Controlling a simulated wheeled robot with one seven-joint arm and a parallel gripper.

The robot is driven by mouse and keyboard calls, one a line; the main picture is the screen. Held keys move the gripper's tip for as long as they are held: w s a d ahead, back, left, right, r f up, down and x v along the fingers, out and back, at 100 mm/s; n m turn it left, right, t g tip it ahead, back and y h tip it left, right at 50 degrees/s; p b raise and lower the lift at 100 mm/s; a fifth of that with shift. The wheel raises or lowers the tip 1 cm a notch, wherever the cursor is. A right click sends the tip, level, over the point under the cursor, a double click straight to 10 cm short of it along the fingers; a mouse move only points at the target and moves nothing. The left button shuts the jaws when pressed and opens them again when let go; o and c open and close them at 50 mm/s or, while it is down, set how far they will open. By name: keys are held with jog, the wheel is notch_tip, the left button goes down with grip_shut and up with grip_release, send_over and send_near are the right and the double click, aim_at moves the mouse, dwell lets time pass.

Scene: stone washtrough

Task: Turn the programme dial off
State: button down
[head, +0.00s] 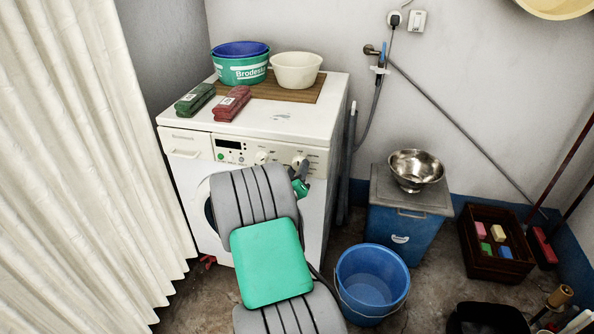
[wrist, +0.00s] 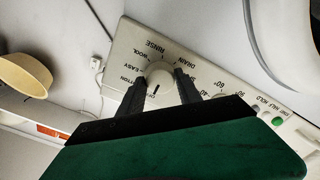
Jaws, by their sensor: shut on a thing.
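The white washing machine (head: 187,144) stands against the wall, its control panel along the top front edge. The programme dial (head: 299,162) is the round white knob at the panel's right. In the wrist view the dial (wrist: 159,88) shows a short dark mark on its face, with RINSE, DRAIN, WOOL, EASY and temperature labels around it. My gripper (head: 300,180) is at the dial; in the wrist view its two dark fingers (wrist: 162,86) are shut on opposite sides of it. My arm hides part of the machine front and door. I cannot tell which label the mark points to.
A second knob (head: 261,157) sits left of the dial. A green brush (head: 195,99), a red brush (head: 232,103) and basins (head: 297,71) stand on the machine. A blue bucket (head: 372,283) and blue bin (head: 405,232) stand to the right. A curtain (head: 85,150) hangs left.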

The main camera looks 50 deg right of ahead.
jog(key=c, duration=0.8)
grip_release()
jog(key=shift+a, duration=0.1)
jog(key=v, duration=0.7)
jog(key=shift+s+a+b, duration=0.15)
jog(key=shift+a+b, duration=0.2)
jog(key=shift+b, duration=0.05)
